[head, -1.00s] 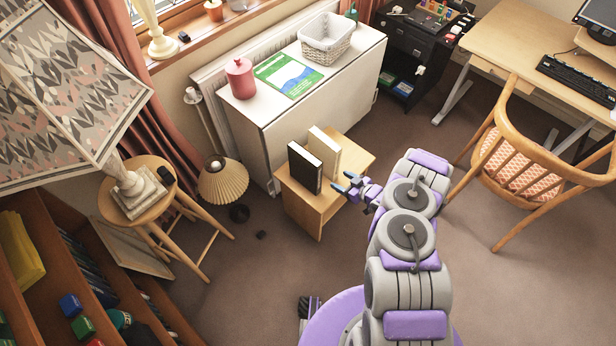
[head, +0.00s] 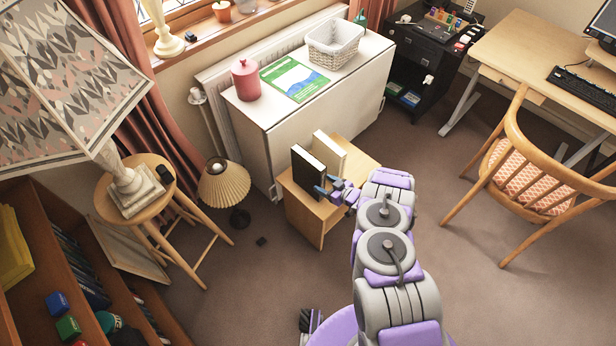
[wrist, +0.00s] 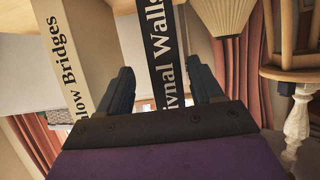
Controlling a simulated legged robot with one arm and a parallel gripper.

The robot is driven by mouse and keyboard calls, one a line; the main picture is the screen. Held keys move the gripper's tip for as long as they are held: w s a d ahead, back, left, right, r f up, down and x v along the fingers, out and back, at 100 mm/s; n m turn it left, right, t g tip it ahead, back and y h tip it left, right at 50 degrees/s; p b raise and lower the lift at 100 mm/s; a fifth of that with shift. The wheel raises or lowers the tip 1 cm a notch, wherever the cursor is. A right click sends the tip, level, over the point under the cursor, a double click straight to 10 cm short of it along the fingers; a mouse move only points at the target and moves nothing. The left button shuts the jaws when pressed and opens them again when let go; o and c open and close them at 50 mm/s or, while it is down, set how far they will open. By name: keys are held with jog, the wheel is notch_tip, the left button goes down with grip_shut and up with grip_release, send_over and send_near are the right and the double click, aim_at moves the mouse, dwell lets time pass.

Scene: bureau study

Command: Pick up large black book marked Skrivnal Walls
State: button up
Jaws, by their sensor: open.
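The large black book (head: 308,172) stands upright on a small wooden side table (head: 304,214). In the wrist view the black book (wrist: 160,25) shows its spine with white letters ending in "ivnal Walls"; the rest of the title is cut off. My gripper (head: 325,187) is open at the right of the black book in the head view. In the wrist view my gripper (wrist: 160,70) has its two fingers apart, one to each side of the spine. I cannot tell whether they touch it. The gripper's body hides the spine's lower part.
A cream book (head: 332,150) stands beside the black one; its spine reads "low Bridges" in the wrist view (wrist: 76,45). A pleated lamp (head: 224,182) and a wooden stool (head: 150,215) are to the left. A white cabinet (head: 345,95) stands behind.

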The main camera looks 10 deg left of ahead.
aim_at(316, 183)
jog(key=shift+w+a+f, duration=0.15)
jog(key=shift+f, duration=0.1)
jog(key=b+x, duration=0.2)
jog(key=x, duration=0.3)
jog(key=shift+s+a+f+b, duration=0.1)
jog(key=shift+s+f+b, duration=0.25)
jog(key=shift+s+b, duration=0.1)
jog(key=shift+w+a, duration=0.1)
jog(key=shift+a, duration=0.05)
jog(key=shift+r, duration=0.1)
jog(key=shift+d, duration=0.3)
jog(key=shift+c, duration=1.4)
jog(key=shift+a, duration=0.15)
grip_shut()
